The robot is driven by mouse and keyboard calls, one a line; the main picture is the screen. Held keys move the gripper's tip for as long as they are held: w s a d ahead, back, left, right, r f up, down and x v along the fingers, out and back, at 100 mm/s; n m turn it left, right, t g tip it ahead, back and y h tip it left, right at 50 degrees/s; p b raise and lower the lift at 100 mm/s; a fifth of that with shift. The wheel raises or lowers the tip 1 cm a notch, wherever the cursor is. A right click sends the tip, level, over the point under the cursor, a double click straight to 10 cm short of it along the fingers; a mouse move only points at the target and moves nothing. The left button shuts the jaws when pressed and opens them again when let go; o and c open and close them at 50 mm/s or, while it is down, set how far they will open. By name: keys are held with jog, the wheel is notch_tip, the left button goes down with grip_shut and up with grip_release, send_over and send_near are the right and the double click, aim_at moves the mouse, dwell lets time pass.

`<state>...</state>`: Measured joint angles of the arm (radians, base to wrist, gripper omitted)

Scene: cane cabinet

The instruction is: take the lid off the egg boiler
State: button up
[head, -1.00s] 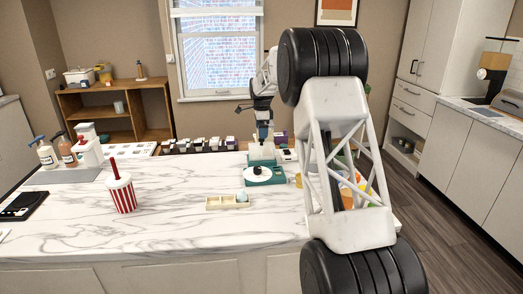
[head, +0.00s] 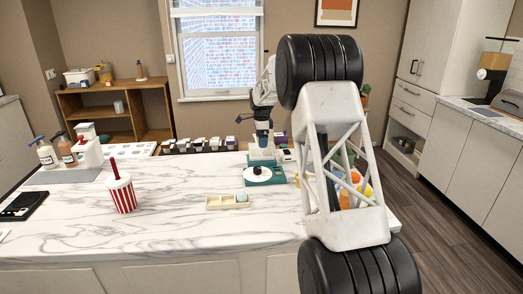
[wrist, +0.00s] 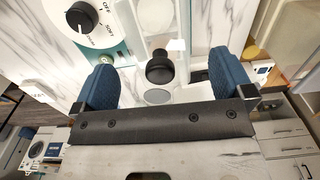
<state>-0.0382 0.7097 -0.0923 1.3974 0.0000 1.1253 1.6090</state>
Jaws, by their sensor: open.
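The egg boiler (head: 278,178) is teal with a white round dial face on its front, and it stands on the marble counter. Its dial (wrist: 82,17) shows at the upper left of the wrist view. A clear lid (wrist: 199,48) with a black knob (wrist: 160,67) shows in the wrist view. My gripper (head: 262,142) is over the boiler. In the wrist view my gripper (wrist: 161,82) is open, with one blue finger on each side of the knob. Gaps show between the knob and both fingers. I cannot tell how far the fingertips are from the knob in depth.
A cream tray (head: 214,203) with a pale egg-like object lies in front of the boiler. A red-striped cup (head: 122,194) stands to the left. Dark-topped small containers (head: 200,146) line the back edge. My arm hides the counter's right side.

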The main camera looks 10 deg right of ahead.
jog(key=shift+f, duration=1.65)
jog(key=shift+c, duration=0.2)
jog(key=c, duration=1)
